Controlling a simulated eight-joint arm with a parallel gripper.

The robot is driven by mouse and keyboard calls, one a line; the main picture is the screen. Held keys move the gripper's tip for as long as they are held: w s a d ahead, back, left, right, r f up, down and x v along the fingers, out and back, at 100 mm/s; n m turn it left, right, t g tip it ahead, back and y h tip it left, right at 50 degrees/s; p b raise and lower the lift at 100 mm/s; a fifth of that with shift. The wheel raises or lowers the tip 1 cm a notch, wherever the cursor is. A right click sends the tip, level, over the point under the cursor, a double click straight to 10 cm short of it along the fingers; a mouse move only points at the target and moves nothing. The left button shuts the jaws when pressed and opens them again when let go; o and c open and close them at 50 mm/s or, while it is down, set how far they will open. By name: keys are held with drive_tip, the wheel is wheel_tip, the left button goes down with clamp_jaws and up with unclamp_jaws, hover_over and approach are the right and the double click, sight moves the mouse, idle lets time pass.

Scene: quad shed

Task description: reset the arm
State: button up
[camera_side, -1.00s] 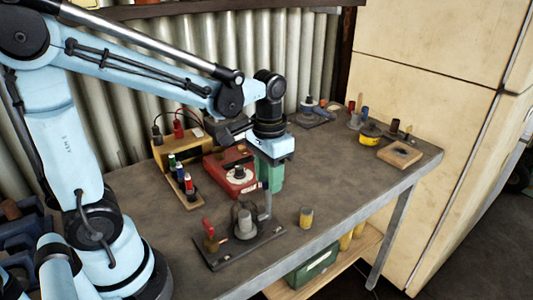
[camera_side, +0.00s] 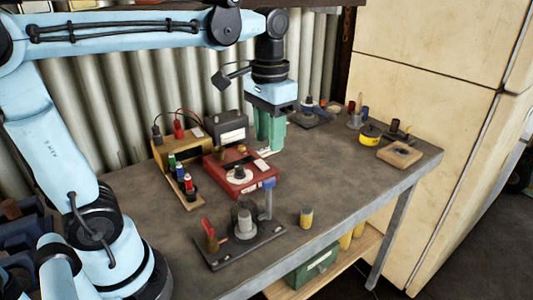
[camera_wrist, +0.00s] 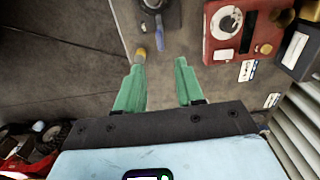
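My gripper (camera_side: 269,132) has green fingers and hangs pointing down above the workbench (camera_side: 330,175), behind and right of a red box with a round dial (camera_side: 236,174). In the wrist view its two green fingers (camera_wrist: 160,85) stand apart, with only the grey bench top visible between them. Nothing is held. The red box also shows in the wrist view (camera_wrist: 240,28), right of the fingers.
A black plate with a red-handled fixture (camera_side: 240,240) is at the bench front, beside a small yellow-topped cylinder (camera_side: 306,218). A wooden rack of coloured bottles (camera_side: 184,182) stands left. A yellow tin (camera_side: 370,135) and wooden block (camera_side: 399,154) sit at the right.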

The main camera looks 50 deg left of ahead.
sight(269, 179)
wheel_tip(269, 179, down, 10)
drive_tip(key=shift+f, duration=0.2)
drive_tip(key=m, duration=1.1)
drive_tip(key=shift+m, duration=2.3)
